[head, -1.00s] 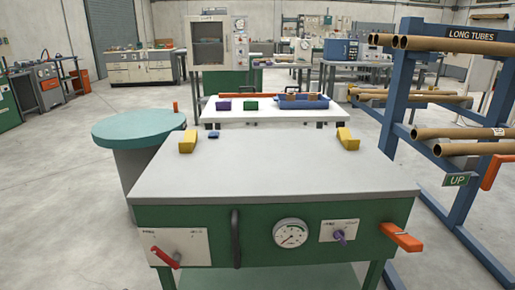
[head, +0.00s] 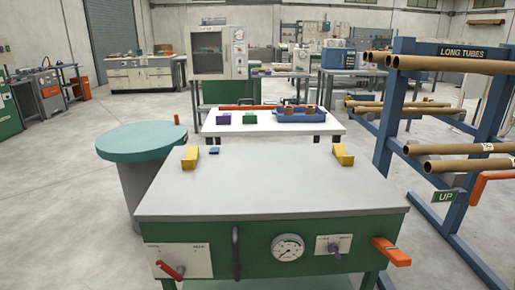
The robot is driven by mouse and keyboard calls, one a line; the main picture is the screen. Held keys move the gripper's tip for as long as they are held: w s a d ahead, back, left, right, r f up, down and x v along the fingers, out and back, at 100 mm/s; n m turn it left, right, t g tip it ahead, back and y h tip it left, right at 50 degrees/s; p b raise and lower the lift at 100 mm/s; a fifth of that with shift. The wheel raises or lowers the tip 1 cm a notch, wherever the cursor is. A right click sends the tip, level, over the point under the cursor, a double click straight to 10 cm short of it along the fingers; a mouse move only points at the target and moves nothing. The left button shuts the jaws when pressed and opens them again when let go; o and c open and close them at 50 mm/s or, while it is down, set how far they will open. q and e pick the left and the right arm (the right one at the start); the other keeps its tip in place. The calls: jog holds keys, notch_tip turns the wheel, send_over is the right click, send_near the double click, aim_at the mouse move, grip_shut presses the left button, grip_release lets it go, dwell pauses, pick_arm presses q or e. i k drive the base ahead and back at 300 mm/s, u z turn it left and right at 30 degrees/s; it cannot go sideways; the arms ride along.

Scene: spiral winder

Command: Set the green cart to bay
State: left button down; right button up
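A green-bodied cart or bench (head: 205,232) with a grey top (head: 270,185) fills the front of the head view; I take it as the green cart. Its front carries a white plate with a red lever (head: 171,271), a dark vertical handle (head: 236,252), a round gauge (head: 288,247) and a small white plate with a purple knob (head: 335,251). The plate labels are too small to read. An orange handle (head: 391,251) sticks out at its right end. Two yellow blocks (head: 190,158) (head: 343,155) and a small blue piece (head: 214,150) are on top. Neither gripper is in view.
A blue rack (head: 390,105) with cardboard tubes (head: 455,165) stands close at right. A teal-topped round drum (head: 150,140) stands at left, near the cart. A white table (head: 240,129) with a blue tray (head: 298,116) is behind. Open floor (head: 60,215) lies at left.

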aim_at(246, 217)
jog(key=u, duration=0.2)
jog(key=k, duration=0.45)
jog(key=z, duration=1.15)
jog(key=i, duration=0.7)
jog(key=u, duration=0.65)
jog(key=i, duration=0.4)
jog(key=z, duration=0.05)
